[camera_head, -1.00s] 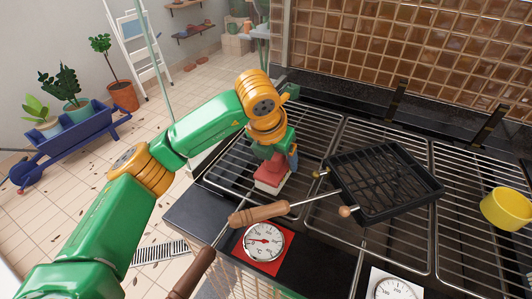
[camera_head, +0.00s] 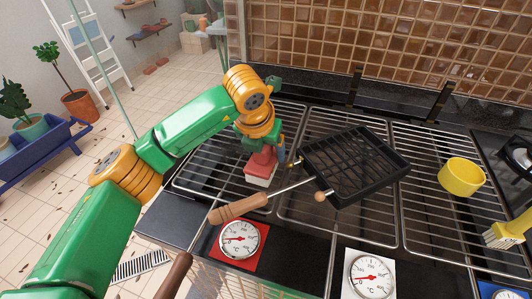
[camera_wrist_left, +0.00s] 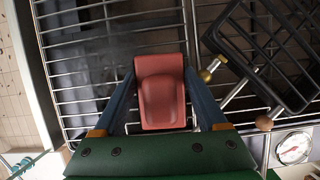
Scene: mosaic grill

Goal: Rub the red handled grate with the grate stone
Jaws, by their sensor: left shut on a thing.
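The grate stone (camera_head: 260,177), a pale block with a red grip, is held by my left gripper (camera_head: 263,150), which is shut on the red grip. In the left wrist view the red grip (camera_wrist_left: 162,100) sits between the two blue-grey fingers. The stone is over the right part of the left grill grate (camera_head: 208,166), behind the red-framed dial; whether it touches the bars cannot be told. A dark smudge (camera_wrist_left: 100,68) shows on or under this grate, left of the stone. No red handle shows on any grate. My right gripper is not in view.
A black grill basket (camera_head: 355,165) lies on the middle grate, close right of the stone; its handle crosses in front. A yellow pot (camera_head: 461,176) and yellow brush (camera_head: 510,233) stand farther right. Dials with red (camera_head: 239,240) and white (camera_head: 369,275) frames line the front. A tiled wall (camera_head: 390,40) rises behind.

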